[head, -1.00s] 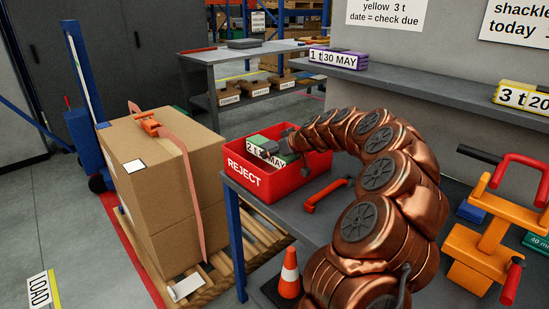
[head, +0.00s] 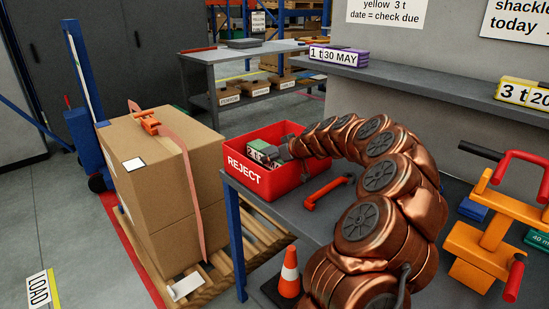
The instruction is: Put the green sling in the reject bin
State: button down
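The green sling (head: 259,144), with a white label, is inside the red reject bin (head: 246,172), low behind its front wall. The bin stands at the left end of the grey bench and reads REJECT. My copper-coloured arm arches over the bench from the lower right and reaches into the bin. My gripper (head: 277,157) is down in the bin at the right side of the sling. The bin wall and my arm partly hide its fingers, so their opening and any grip on the sling do not show clearly.
A red-handled tool (head: 326,192) lies on the bench beside the bin. An orange fixture (head: 480,240) stands at the right. Purple (head: 338,55) and yellow (head: 522,93) slings lie on the rear shelf. A strapped carton (head: 165,185) stands left of the bench.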

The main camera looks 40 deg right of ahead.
jog(key=shift+a+f, duration=0.1)
jog(key=shift+f, duration=0.3)
jog(key=shift+f+b, duration=0.2)
jog(key=shift+b, duration=0.15)
jog(key=c, duration=0.7)
grip_release()
jog(key=shift+s+f, duration=0.1)
jog(key=o, duration=0.5)
jog(key=shift+a+f, duration=0.15)
jog(key=shift+f, duration=0.1)
jog(key=shift+c, duration=0.2)
jog(key=shift+f, duration=0.1)
jog(key=shift+a+f, duration=0.1)
jog(key=shift+r+p, duration=0.7)
jog(key=shift+p, duration=0.4)
jog(key=r+b+v, duration=0.1)
jog(key=v, duration=1.1)
jog(key=shift+d+r, duration=0.15)
jog(key=shift+d, duration=0.15)
